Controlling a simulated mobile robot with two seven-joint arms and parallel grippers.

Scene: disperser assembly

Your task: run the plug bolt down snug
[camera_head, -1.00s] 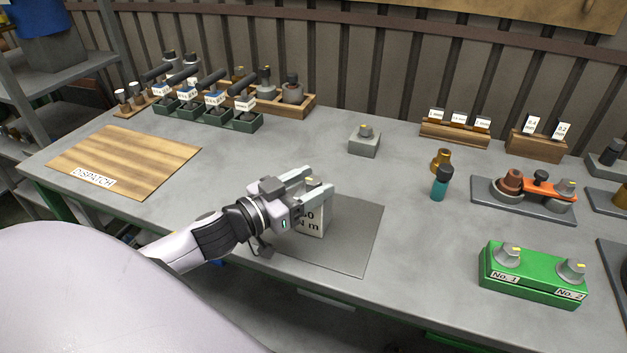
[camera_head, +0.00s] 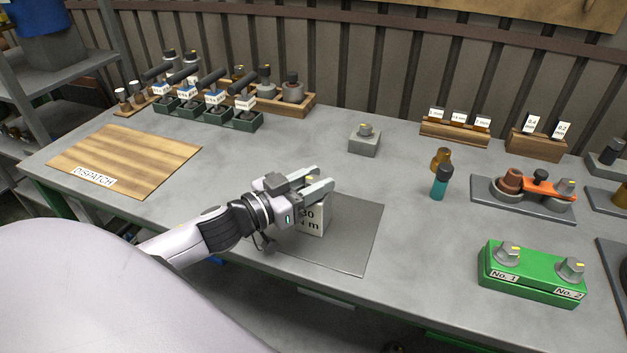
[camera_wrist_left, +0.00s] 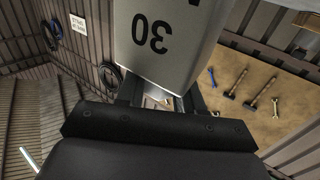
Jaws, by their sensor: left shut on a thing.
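A pale block (camera_head: 312,220) marked "30 N m" stands on the dark grey mat in the head view. My left gripper (camera_head: 318,183) is at its top, with its fingers closed around a small knob or bolt head carrying a yellow mark (camera_head: 310,179); the fingers hide most of it. In the left wrist view the block (camera_wrist_left: 170,35) shows upside down with "30" on its face, and the gripped part (camera_wrist_left: 155,100) lies between the fingers. I cannot tell from its shape whether it is the plug bolt. My right gripper is not in view.
The grey mat (camera_head: 355,240) is bare right of the block. A green box (camera_head: 530,285) with two yellow-marked knobs stands at right. A teal-and-black cylinder (camera_head: 439,188), a brass part (camera_head: 440,158) and a small grey block (camera_head: 364,145) stand behind. The "DISPATCH" board (camera_head: 130,155) is empty.

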